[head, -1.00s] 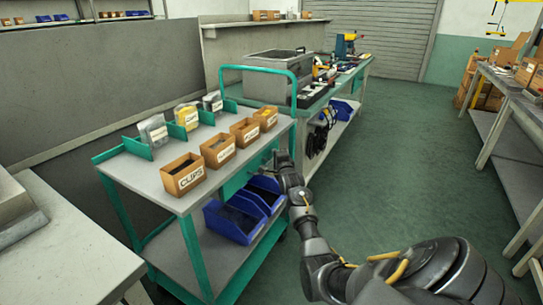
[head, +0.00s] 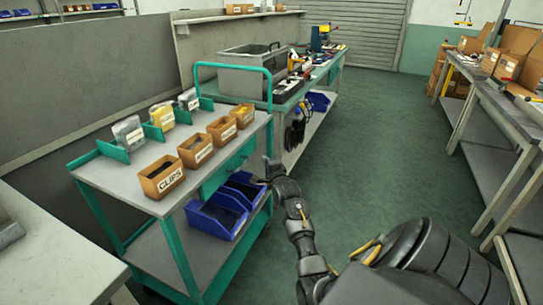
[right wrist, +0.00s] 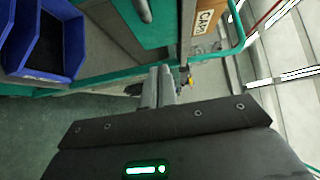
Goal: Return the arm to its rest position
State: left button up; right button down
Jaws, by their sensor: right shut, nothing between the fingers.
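My right arm reaches in from the bottom right of the head view. My right gripper (head: 269,167) is at the right side of the green cart (head: 112,186), near its drawer front and above the blue bins' level. In the right wrist view the two fingers of my right gripper (right wrist: 160,84) lie together, shut with nothing between them. I cannot tell the exact gap between gripper and cart. My left gripper is not in view.
The cart carries open brown boxes, one marked CLIPS (head: 162,178), and bagged parts. Blue bins (head: 216,217) sit on its lower shelf. A long workbench (head: 302,92) stands behind, another table (head: 505,108) at right. The green floor (head: 385,140) between is clear.

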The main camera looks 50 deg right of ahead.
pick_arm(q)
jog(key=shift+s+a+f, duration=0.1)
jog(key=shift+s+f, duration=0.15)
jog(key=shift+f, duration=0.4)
pick_arm(e)
jog(key=v, duration=0.4)
jog(key=shift+s+d, duration=0.1)
jog(key=shift+s, duration=0.3)
